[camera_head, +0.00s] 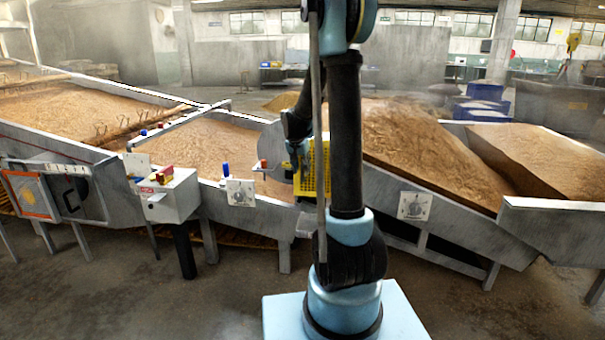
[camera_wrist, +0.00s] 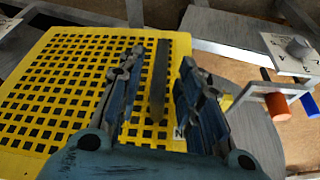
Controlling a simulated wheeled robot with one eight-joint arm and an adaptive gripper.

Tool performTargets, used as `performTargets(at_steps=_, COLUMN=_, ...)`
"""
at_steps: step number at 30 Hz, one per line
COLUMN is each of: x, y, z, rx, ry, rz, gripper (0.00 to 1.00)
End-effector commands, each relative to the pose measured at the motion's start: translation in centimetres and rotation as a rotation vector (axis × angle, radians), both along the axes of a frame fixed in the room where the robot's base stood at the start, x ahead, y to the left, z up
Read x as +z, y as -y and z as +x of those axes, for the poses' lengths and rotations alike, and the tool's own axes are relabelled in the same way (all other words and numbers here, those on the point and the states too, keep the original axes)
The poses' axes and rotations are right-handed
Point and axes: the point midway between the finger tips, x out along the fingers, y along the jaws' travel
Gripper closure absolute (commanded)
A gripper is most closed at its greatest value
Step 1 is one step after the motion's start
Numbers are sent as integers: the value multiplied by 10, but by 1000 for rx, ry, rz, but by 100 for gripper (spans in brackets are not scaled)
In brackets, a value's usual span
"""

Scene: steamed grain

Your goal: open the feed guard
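The feed guard, a yellow grid panel (camera_wrist: 60,85), fills the left and middle of the wrist view. In the head view the yellow guard (camera_head: 318,180) shows at the trough's side, partly hidden by my arm. A dark upright bar (camera_wrist: 160,80), which looks like its handle, stands near the guard's right edge. My gripper (camera_wrist: 162,62) is open, one finger on each side of the bar, with a gap showing on both sides. I cannot tell how deep the bar sits between the fingers. In the head view my gripper (camera_head: 299,152) is small and dark beside the guard.
An orange knob (camera_wrist: 277,107), a blue knob (camera_wrist: 312,105) and a dial plate (camera_wrist: 297,47) lie right of my gripper. Grain-filled metal troughs (camera_head: 225,145) run across the scene. A control box (camera_head: 170,198) stands at left. The floor in front is clear.

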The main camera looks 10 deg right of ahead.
Motion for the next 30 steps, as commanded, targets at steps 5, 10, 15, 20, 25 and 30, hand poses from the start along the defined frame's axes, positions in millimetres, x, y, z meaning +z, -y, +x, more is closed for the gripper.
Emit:
performTargets(at_steps=5, x=-15, y=3, z=6, rx=-1, ry=0, rz=0, gripper=67)
performTargets(at_steps=10, x=-22, y=4, z=8, rx=-1, ry=0, rz=0, gripper=67)
performTargets(at_steps=15, x=-23, y=5, z=8, rx=0, ry=0, rz=0, gripper=67)
performTargets(at_steps=20, x=-22, y=5, z=8, rx=0, ry=0, rz=0, gripper=76)
performTargets(at_steps=25, x=-22, y=4, z=8, rx=0, ry=0, rz=0, gripper=100)
performTargets(at_steps=30, x=-22, y=5, z=8, rx=1, ry=1, rz=-1, gripper=100)
